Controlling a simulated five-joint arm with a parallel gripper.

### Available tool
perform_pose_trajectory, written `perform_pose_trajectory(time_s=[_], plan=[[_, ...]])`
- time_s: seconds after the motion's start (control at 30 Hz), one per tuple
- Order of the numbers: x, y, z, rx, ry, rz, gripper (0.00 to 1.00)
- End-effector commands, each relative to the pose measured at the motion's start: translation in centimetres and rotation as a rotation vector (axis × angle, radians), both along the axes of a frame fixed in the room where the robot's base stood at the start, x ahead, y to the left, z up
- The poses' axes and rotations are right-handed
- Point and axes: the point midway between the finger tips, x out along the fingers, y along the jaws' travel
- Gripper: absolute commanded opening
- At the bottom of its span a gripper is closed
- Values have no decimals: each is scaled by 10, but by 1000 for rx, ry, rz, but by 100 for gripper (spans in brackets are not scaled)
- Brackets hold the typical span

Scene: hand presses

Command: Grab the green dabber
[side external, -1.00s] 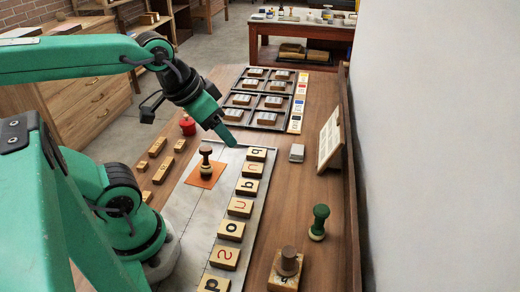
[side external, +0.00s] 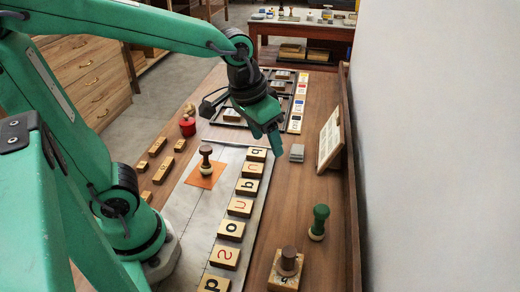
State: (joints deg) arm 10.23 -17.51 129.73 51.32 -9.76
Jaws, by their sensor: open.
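The green dabber (side external: 319,221) stands upright on the wooden table, right of the row of letter blocks. It has a dark green handle and a pale base. My gripper (side external: 271,143) is in the air above the far end of the letter row, pointing down. It is up and to the left of the dabber in the picture, apart from it. The jaws are open, with nothing seen between them. The dabber is in full view.
A brown-knobbed stamp (side external: 287,262) stands nearer than the dabber. A small grey block (side external: 297,153) and a tilted board (side external: 330,139) are farther back. Letter blocks (side external: 240,207) line the metal plate. A dark-knobbed stamp (side external: 206,160) stands on an orange square. Bare table surrounds the dabber.

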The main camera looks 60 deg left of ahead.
Motion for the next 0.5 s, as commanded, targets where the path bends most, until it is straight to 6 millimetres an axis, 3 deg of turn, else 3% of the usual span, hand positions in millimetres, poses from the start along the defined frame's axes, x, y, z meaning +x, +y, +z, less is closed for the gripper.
perform_pose_trajectory(time_s=[0.5], plan=[[57,-72,-63,19,184,-14,60]])
